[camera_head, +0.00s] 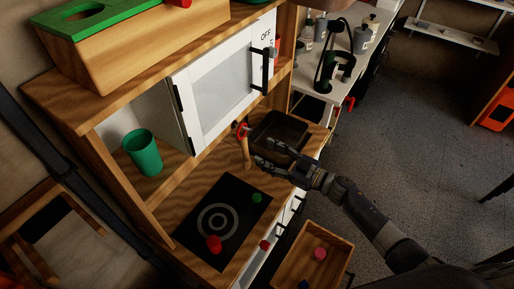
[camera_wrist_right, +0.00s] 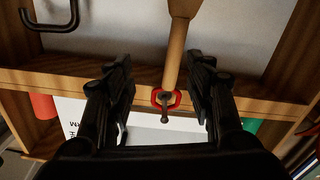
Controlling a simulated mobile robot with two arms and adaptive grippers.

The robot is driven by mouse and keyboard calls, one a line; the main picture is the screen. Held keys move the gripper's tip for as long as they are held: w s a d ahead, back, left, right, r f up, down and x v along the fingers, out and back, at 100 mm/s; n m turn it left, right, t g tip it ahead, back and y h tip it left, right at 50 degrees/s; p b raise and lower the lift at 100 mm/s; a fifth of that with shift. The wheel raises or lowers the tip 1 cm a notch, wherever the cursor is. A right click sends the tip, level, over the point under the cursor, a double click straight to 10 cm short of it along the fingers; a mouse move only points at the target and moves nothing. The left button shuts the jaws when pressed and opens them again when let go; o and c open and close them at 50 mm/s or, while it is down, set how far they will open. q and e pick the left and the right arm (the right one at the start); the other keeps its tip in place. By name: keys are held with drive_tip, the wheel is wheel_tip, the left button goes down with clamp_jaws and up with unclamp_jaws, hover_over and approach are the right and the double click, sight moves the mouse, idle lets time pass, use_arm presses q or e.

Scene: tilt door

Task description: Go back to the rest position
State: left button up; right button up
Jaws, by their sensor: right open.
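My right arm comes in from the lower right in the head view. Its gripper (camera_head: 268,153) is above the counter by the dark sink basin, beside the wooden tap. In the right wrist view the two black fingers (camera_wrist_right: 160,88) stand apart. A wooden rod (camera_wrist_right: 175,55) and a red ring (camera_wrist_right: 166,99) show between them, but contact is not visible. The white tilt door (camera_head: 218,92) with a window and black handle (camera_head: 266,68) is above and behind the gripper, which is clear of the handle. I cannot tell if the door is fully closed. My left gripper is not in view.
A green cup (camera_head: 143,152) stands on the left shelf. The wooden tap (camera_head: 245,150), sink basin (camera_head: 281,130) and black hob (camera_head: 222,217) are close to the gripper. An open wooden drawer (camera_head: 335,243) lies below the arm. The floor (camera_head: 410,135) at right is clear.

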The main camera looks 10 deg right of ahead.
drive_tip(key=s+d+f+m+t+h, duration=0.1)
drive_tip(key=s+d+m+h, duration=0.65)
drive_tip(key=h, duration=0.35)
drive_tip(key=s+a+f+m+g+h, duration=0.15)
drive_tip(key=s+g, duration=0.35)
drive_tip(key=s, duration=0.7)
drive_tip(key=s+a+f+g, duration=0.2)
drive_tip(key=s+g, duration=0.4)
drive_tip(key=s, duration=0.6)
wheel_tip(320, 180, down, 24)
drive_tip(key=s, duration=0.1)
drive_tip(key=s+d+f+g, duration=0.1)
drive_tip(key=s+f, duration=0.7)
drive_tip(key=s+d+f+g, duration=0.1)
drive_tip(key=s+d+f, duration=0.1)
drive_tip(key=s+f, duration=0.7)
drive_tip(key=shift+s+d+p, duration=0.25)
drive_tip(key=shift+d+p, duration=0.05)
drive_tip(key=shift+p, duration=0.05)
